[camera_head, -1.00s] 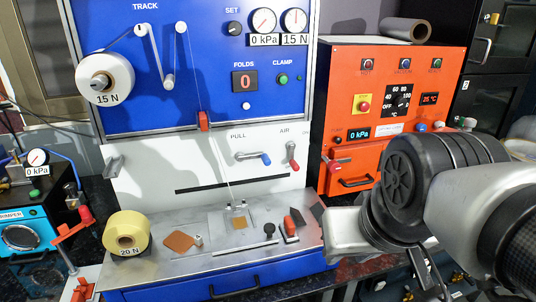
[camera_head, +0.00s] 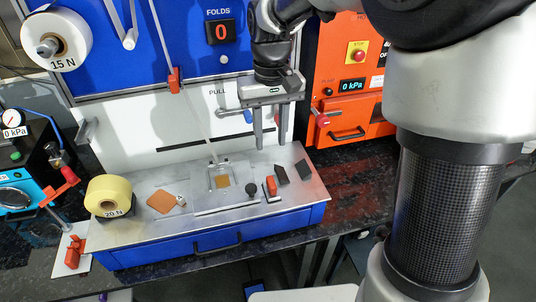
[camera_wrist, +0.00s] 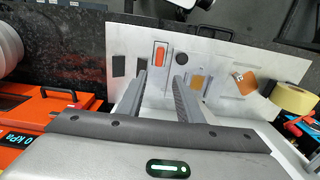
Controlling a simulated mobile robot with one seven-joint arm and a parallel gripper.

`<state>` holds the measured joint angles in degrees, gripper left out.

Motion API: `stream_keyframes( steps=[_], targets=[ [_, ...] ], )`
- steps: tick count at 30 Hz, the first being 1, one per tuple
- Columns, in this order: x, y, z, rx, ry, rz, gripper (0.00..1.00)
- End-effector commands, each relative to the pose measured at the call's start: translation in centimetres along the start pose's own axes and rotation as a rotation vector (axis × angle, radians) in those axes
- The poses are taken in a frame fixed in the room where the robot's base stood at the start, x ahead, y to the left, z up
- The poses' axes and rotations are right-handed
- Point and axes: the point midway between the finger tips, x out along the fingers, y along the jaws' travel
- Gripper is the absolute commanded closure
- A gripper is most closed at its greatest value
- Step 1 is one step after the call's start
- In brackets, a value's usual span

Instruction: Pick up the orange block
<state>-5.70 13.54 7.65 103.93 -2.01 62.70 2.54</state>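An orange block (camera_head: 271,186) stands on a small grey base on the right part of the metal bench top. In the wrist view the orange block (camera_wrist: 160,54) shows just beyond the fingers, roughly in line with the gap between them. My gripper (camera_head: 271,144) is open and empty, fingers pointing down, above the bench and apart from the block. In the wrist view both fingers of my gripper (camera_wrist: 161,72) are spread with nothing between them.
A black knob (camera_head: 252,188) is left of the block; dark plates (camera_head: 281,174) are right. Further left are a small gold square (camera_head: 222,182), an orange-brown tile (camera_head: 162,201) and a yellow roll (camera_head: 108,196). Another orange piece (camera_head: 174,80) hangs on the strip.

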Motion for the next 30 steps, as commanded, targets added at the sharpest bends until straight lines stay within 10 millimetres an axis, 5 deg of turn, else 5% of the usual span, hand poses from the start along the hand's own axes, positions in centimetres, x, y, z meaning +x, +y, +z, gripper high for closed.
stream_keyframes(
  steps=[12,30],
  targets=[
    [8.9,0.0,0.2,0.000,-0.004,0.000,0.67],
    [15.5,0.2,0.6,0.000,-0.002,0.000,0.67]
  ],
)
